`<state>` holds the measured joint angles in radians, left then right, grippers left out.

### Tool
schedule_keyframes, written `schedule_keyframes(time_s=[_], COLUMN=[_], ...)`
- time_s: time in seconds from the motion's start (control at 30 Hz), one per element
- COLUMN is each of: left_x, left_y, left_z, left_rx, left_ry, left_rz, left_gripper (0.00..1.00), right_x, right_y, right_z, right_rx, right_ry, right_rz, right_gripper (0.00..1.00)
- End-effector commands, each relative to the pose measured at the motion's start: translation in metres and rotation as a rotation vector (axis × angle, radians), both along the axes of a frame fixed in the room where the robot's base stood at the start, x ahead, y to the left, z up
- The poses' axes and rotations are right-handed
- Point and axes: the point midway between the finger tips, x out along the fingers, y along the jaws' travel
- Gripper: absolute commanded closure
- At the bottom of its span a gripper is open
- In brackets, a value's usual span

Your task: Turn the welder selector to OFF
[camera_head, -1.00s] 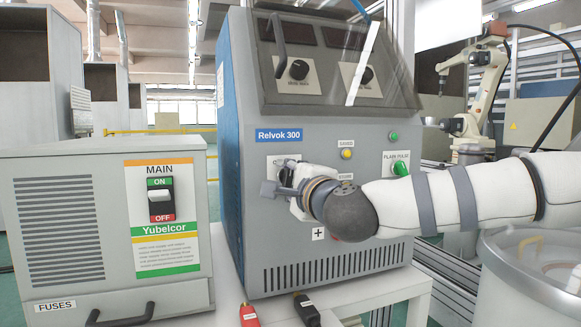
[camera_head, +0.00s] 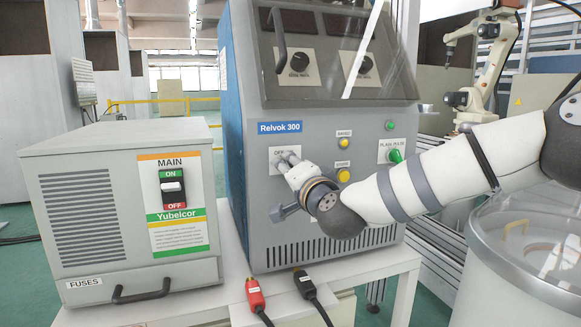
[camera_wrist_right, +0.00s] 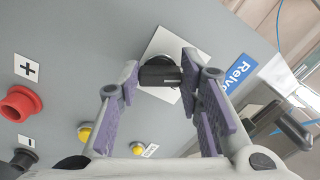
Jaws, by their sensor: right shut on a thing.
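The welder (camera_head: 330,120) is a grey cabinet with a blue "Relvok 300" label. Its selector plate (camera_head: 275,152), with "OFF" partly readable, sits below that label. My right gripper (camera_head: 286,163) reaches it from the right, with its fingertips at the plate. In the right wrist view, the black selector knob (camera_wrist_right: 160,75) sits between the purple-padded fingers of the right gripper (camera_wrist_right: 160,80), on its white plate (camera_wrist_right: 168,45). The gripper is shut on the knob. The fingers hide most of the knob in the head view, and I cannot read its exact setting. My left gripper is not in view.
A Yubelcor box (camera_head: 90,210) with a MAIN switch (camera_head: 172,187) stands left of the welder. Red (camera_head: 255,292) and black (camera_head: 305,285) cable plugs are at the front. A green knob (camera_head: 396,156) and yellow buttons are nearby. A round drum (camera_head: 530,260) stands right.

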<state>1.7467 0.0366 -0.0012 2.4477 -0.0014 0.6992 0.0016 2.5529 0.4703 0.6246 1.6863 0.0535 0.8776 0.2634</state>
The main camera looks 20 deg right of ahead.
Motion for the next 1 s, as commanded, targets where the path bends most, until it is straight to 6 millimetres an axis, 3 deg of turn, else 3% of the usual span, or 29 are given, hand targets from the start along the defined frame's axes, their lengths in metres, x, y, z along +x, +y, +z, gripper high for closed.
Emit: schedule_keyframes(time_s=[0.53, 0.57, 0.63, 1.0], left_x=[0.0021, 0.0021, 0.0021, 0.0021], left_y=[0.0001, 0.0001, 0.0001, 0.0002], left_z=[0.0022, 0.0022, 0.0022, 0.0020], left_rx=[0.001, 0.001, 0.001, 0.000], left_ry=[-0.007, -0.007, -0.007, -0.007], left_rz=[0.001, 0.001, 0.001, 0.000], left_gripper=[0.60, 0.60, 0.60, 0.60], right_x=[0.0004, 0.0004, 0.0004, -0.0057], right_y=[-0.0009, -0.0009, -0.0009, -0.0010], right_z=[0.0019, 0.0019, 0.0019, 0.0008], right_rx=[-0.026, -0.026, -0.026, -0.024], right_ry=[-0.006, -0.006, -0.006, -0.003], right_rz=[-0.003, -0.003, -0.003, -0.001], right_gripper=[0.95, 0.65, 0.49, 0.47])
